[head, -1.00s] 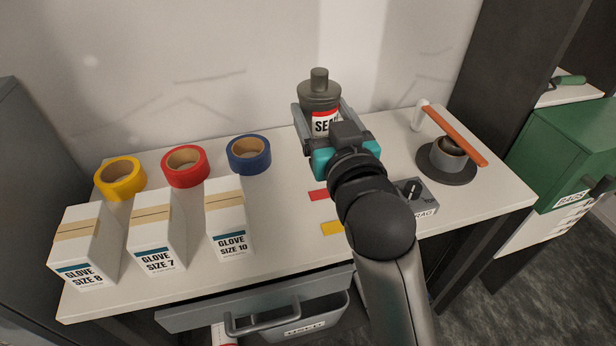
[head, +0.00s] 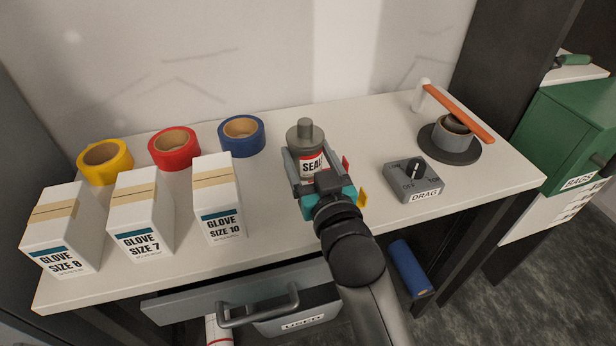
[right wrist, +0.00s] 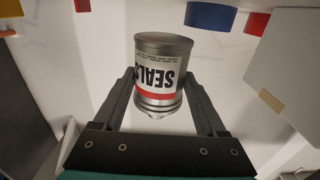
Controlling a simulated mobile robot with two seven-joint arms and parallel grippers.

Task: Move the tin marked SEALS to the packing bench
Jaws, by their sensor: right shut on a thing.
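The tin marked SEALS (head: 311,166) is grey with a knobbed lid and a white and red label. It is upright over the middle of the bench (head: 285,215). My right gripper (head: 318,186) is shut on it, with one finger on each side. In the right wrist view the tin (right wrist: 160,75) appears upside down between the fingers of my right gripper (right wrist: 160,92). The gripper hides the tin's base in the head view, so I cannot tell whether it touches the bench. My left gripper is not in view.
Glove boxes (head: 217,190) and yellow, red and blue tape rolls (head: 241,136) stand at the left. A DRAG switch box (head: 414,181) and a round stand with an orange arm (head: 459,113) are at the right. A drawer with a handle (head: 258,308) sticks out below.

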